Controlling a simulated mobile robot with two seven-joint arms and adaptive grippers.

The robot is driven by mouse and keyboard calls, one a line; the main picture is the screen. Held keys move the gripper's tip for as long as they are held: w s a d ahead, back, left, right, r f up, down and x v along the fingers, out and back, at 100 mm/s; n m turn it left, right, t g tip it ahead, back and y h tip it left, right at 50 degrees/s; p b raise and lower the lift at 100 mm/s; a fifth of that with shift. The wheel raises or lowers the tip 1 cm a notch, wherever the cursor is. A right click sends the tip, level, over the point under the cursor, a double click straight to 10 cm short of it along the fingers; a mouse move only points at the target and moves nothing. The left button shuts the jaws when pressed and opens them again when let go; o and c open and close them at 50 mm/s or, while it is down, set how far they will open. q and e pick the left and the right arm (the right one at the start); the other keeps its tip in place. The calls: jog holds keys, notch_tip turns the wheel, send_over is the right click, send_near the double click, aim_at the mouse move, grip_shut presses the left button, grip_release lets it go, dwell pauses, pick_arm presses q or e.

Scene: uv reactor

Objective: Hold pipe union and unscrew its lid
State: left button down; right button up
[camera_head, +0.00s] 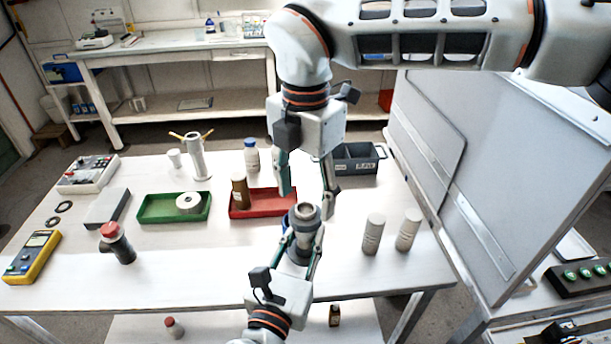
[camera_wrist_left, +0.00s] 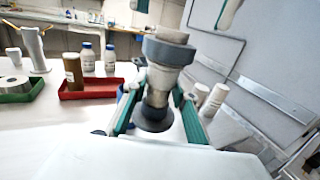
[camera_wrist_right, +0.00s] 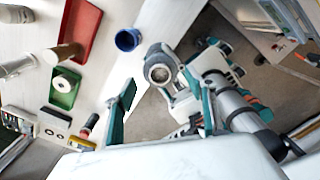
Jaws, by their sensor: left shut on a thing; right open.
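The pipe union (camera_head: 304,217) is a grey upright fitting with a wider dark grey collar near its top. In the left wrist view the union (camera_wrist_left: 158,88) narrows below the collar (camera_wrist_left: 168,52) to a dark lower part. My left gripper (camera_head: 301,250) is shut on its lower part, holding it near the table's front edge. My right gripper (camera_head: 307,198) points down above the union, its fingers open on either side of the top, apparently not touching. In the right wrist view the round top of the union (camera_wrist_right: 160,73) shows between the open fingers.
A blue cup (camera_wrist_right: 128,40) stands close behind the union. A red tray (camera_head: 262,204) with a brown bottle (camera_head: 240,191) and a green tray (camera_head: 160,212) lie further left. A grey panel (camera_head: 480,190) bounds the right side.

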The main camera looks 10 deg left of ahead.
aim_at(305, 208)
jog(key=shift+f, duration=1.85)
jog(key=c, duration=1.2)
jog(key=shift+o, duration=0.2)
jog(key=n, duration=2)
jog(key=shift+r, duration=0.1)
jog(key=n, duration=0.6)
jog(key=shift+n, duration=0.3)
jog(key=shift+r, duration=0.15)
